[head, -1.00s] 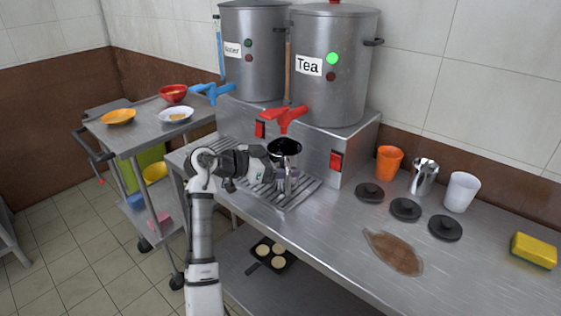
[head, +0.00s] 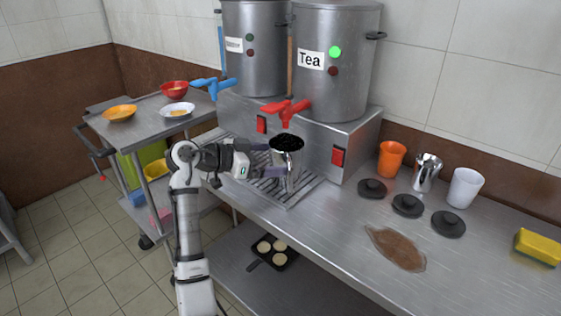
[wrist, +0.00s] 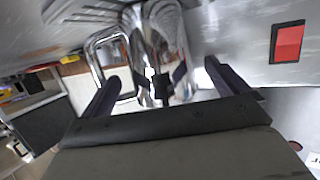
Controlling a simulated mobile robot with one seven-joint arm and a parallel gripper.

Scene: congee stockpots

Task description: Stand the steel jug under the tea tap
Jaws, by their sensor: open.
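The steel jug (head: 287,158) stands upright on the slatted drip tray, below the red tea tap (head: 287,112) of the pot labelled Tea. Its inside looks dark and its handle faces the front. The jug (wrist: 165,45) also shows ahead in the wrist view, with its handle to the left. My gripper (head: 273,160) is open to the left of the jug, with its fingers pointing at it. In the wrist view my gripper (wrist: 162,85) has its fingers wide apart, with a gap to the jug. Whether a fingertip touches it I cannot tell.
The drip tray (head: 292,193) lies before the steel heater base with its red switch (head: 338,157). A blue tap (head: 213,87) is at left. Black lids (head: 407,205), an orange cup (head: 390,158), a steel cup (head: 427,172) and a white cup (head: 464,187) stand at right.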

